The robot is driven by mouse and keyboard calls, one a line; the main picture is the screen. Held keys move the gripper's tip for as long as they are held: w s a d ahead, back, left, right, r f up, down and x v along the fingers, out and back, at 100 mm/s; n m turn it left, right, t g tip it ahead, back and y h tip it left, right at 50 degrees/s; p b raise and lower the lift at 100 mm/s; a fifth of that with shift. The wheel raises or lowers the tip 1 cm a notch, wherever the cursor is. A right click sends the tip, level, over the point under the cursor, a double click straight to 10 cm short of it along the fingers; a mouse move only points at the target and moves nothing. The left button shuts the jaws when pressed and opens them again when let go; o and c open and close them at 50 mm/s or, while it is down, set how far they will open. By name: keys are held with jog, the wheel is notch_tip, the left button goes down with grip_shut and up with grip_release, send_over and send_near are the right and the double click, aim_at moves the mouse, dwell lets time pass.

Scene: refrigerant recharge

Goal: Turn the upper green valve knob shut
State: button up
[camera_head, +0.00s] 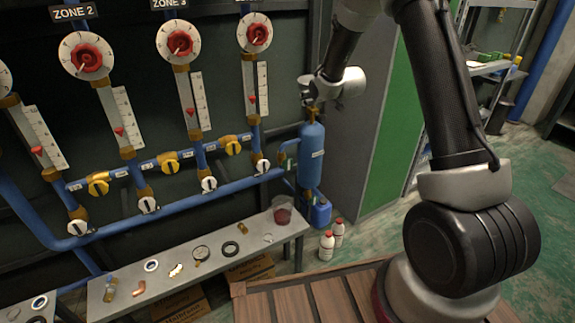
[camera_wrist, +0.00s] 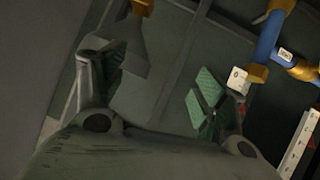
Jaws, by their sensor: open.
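I cannot make out the upper green valve knob clearly in either view. A blue cylinder (camera_head: 311,158) stands upright at the right end of the blue piping, with a brass fitting (camera_head: 312,112) at its top. My gripper (camera_head: 309,92) is just above that fitting in the head view, and its fingers partly hide the area. In the wrist view, my gripper (camera_wrist: 150,88) has its two fingers spread wide, with green textured pads. Nothing shows held between them; a dark grey panel lies behind.
A grey bench (camera_head: 205,262) with a cup (camera_head: 283,212) and small parts stands below the pipes. White bottles (camera_head: 327,246) stand on the floor. Gauges, flow tubes and yellow valves (camera_head: 169,162) line the wall at left. A blue pipe (camera_wrist: 268,38) shows at right in the wrist view.

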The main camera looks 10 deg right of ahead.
jog(key=w+a+f+n+t+y, duration=0.1)
jog(key=w+a+f+t, duration=0.2)
jog(key=f, duration=0.8)
jog(key=n+y, duration=0.1)
jog(key=y, duration=0.1)
send_over(289, 165)
jog(key=s+d, duration=0.2)
jog(key=d, duration=0.1)
notch_tip(289, 165, down, 15)
jog(key=s+a+f+t+y, duration=0.1)
jog(key=s+f+t, duration=0.1)
jog(key=s+f, duration=0.35)
jog(key=x, duration=0.3)
jog(key=f+x, duration=0.1)
jog(key=x, duration=0.4)
jog(key=shift+w+f, duration=0.3)
jog(key=shift+w, duration=0.05)
jog(key=c, duration=1)
jog(key=shift+c, duration=0.2)
